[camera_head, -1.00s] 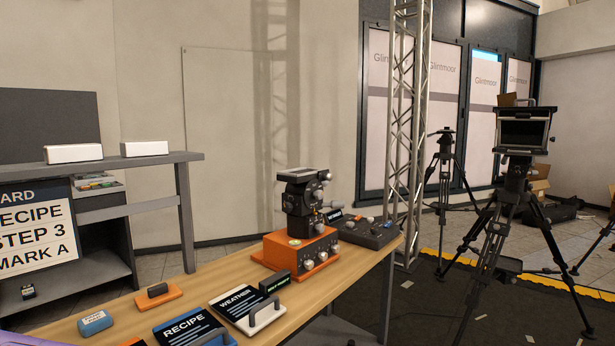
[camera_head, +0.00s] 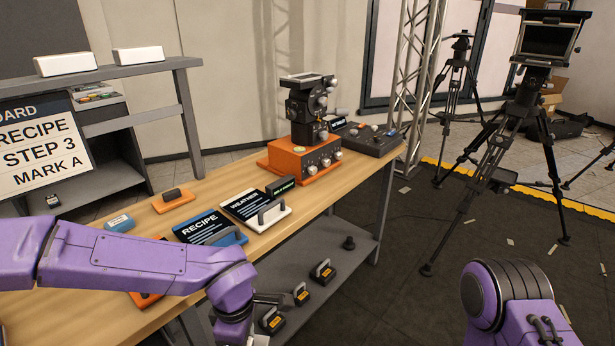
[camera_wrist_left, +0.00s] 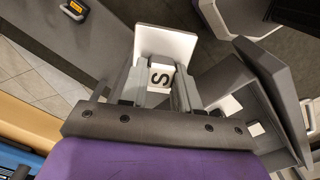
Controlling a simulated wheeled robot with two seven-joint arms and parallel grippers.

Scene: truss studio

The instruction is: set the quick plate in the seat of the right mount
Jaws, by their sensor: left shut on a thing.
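My left gripper (camera_wrist_left: 159,88) is shut on a pale plate marked S (camera_wrist_left: 160,76), which I take to be the quick plate. In the head view the left gripper (camera_head: 280,298) is small and partly hidden by my wrist, in front of the table, and the plate cannot be made out. A black mount (camera_head: 303,110) with knobs stands upright on an orange base (camera_head: 308,155) at the table's far end, well beyond the gripper. A flat piece covers its top; whether this is the right mount I cannot tell. My right gripper is out of view.
The wooden table (camera_head: 205,192) holds a RECIPE slate (camera_head: 201,227), a WEATHER slate (camera_head: 247,203) and a control box (camera_head: 367,138). Several handled blocks sit on its lower shelf (camera_head: 338,262). Tripods (camera_head: 515,130) stand on the right.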

